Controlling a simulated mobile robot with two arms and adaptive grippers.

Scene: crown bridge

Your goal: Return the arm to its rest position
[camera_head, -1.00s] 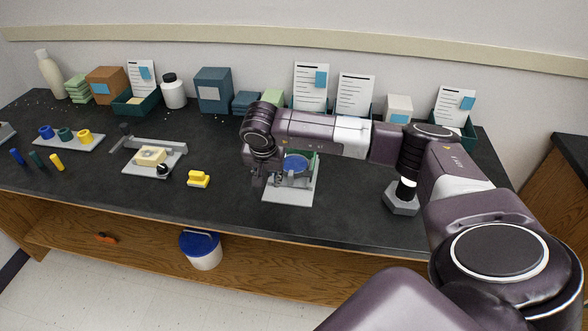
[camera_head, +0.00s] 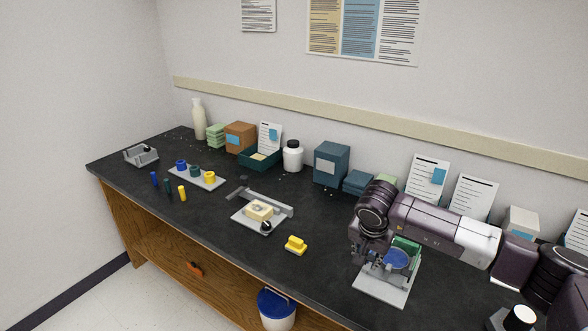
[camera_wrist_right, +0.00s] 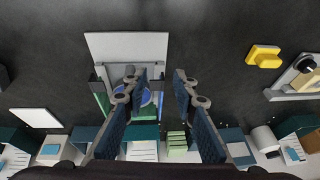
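My right arm reaches in from the right in the head view. Its gripper (camera_head: 360,250) is above the bench beside a grey fixture plate (camera_head: 386,287) that carries a blue round piece (camera_head: 397,259) and a green block. In the right wrist view the two fingers of this gripper (camera_wrist_right: 162,78) stand apart with nothing held between them. The same fixture plate (camera_wrist_right: 128,48) lies beyond them, and the left finger partly covers the blue piece. My left gripper is not in view.
A yellow block (camera_head: 296,245) sits left of the fixture. Farther left are a clamp-like tool on a plate (camera_head: 243,221), a tray of coloured rings (camera_head: 212,184) and small coloured pegs. Boxes, bottles and document cards line the back. Bare bench lies around the yellow block.

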